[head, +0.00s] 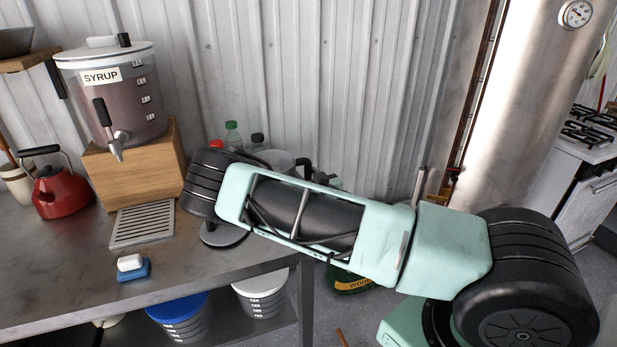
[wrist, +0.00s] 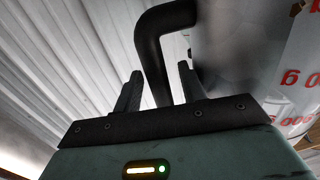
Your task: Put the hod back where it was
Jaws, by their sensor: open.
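My gripper (wrist: 158,86) is open in the wrist view, its two dark fingers apart. A thick black bent handle (wrist: 150,45) runs down between or just behind the fingers; I cannot tell whether it touches them. The handle joins a smoky clear vessel with red markings (wrist: 295,80). I cannot make out a hod for certain. A dark green container with a yellow label (head: 348,283) shows on the floor below my arm, mostly hidden.
The grey counter (head: 60,270) holds a syrup dispenser (head: 110,95) on a wooden box, a red kettle (head: 60,190), a drip grate (head: 142,224) and a blue-white sponge (head: 132,268). Bottles (head: 233,134) stand near the wall. Tubs (head: 180,318) sit beneath. A metal tank (head: 515,100) stands right.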

